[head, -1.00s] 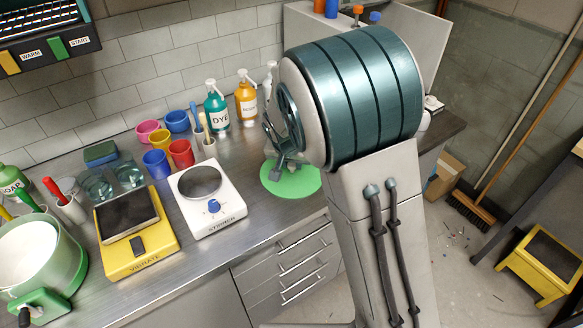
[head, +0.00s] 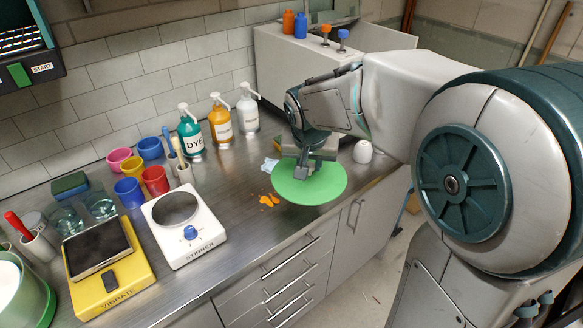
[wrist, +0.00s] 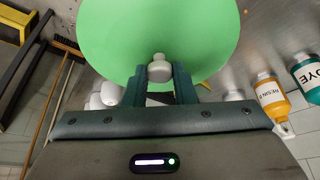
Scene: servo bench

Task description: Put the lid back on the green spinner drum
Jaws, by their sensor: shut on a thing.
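The round green lid (head: 308,186) is held level above the right part of the bench in the head view. In the wrist view the lid (wrist: 158,28) fills the top, with its pale knob (wrist: 159,68) between the fingers. My gripper (head: 304,168) is shut on this knob; it also shows in the wrist view (wrist: 159,80). A green drum with a pale inside (head: 45,292) stands at the lower left of the head view, cut by the frame edge and far from the lid. Its top looks uncovered.
A white stirrer (head: 188,234) and a yellow vibrate plate (head: 118,282) stand between drum and lid. Coloured cups (head: 154,181) and pump bottles (head: 220,124) line the back. Orange bits (head: 268,200) lie left of the lid. A white rounded object (head: 362,152) is right of my gripper.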

